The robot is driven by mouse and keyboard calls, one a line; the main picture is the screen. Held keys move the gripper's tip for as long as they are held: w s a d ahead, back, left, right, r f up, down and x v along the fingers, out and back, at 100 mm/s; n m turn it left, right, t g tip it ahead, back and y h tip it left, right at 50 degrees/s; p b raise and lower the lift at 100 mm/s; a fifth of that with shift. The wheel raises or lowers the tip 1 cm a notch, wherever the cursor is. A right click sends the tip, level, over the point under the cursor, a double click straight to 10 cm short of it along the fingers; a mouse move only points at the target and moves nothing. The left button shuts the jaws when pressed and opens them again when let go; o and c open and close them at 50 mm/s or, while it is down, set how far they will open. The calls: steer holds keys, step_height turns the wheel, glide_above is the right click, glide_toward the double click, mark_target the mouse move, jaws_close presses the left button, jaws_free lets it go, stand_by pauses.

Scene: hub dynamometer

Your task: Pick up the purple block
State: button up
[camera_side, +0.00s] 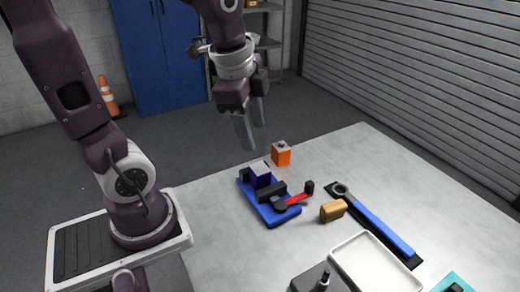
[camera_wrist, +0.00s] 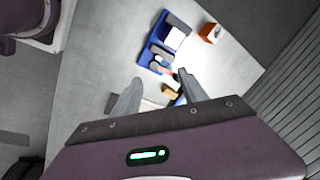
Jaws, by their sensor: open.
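The purple block (camera_side: 260,175) stands at the far end of a blue tray on the grey table, between dark holders. In the wrist view the block (camera_wrist: 175,37) shows a pale top face in the upper part of the tray. My gripper (camera_side: 249,143) is open and empty, in the air above and a little left of the block in the side view. In the wrist view its two fingers (camera_wrist: 158,92) reach up from the bottom, and the block lies beyond their tips. The gripper touches nothing.
The blue tray (camera_side: 274,219) also holds a red-handled tool (camera_side: 292,201). An orange block (camera_side: 281,154) stands just behind the tray. A tan block (camera_side: 333,210), a blue torque wrench (camera_side: 383,231) and a white tray (camera_side: 374,262) lie to the right. The table's left side is clear.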

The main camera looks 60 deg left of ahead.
mark_target(260, 168)
steer(key=w+a+f+m+g, duration=0.1)
steer(key=a+f+m, duration=0.1)
steer(key=f, duration=0.1)
steer(key=w+a+f+m, duration=0.2)
steer(key=f+m, duration=0.1)
steer(key=w+a+f+m+g, duration=0.1)
steer(key=w+a+f+m, duration=0.1)
steer(key=f+m, duration=0.1)
steer(key=shift+w+a+g+h, duration=0.25)
steer(key=shift+a+g+h, duration=0.05)
steer(key=shift+a, duration=0.1)
steer(key=shift+m, duration=0.3)
step_height(260, 168, down, 9)
steer(key=shift+c, duration=0.2)
steer(key=c, duration=1)
steer(key=shift+r, duration=4.05)
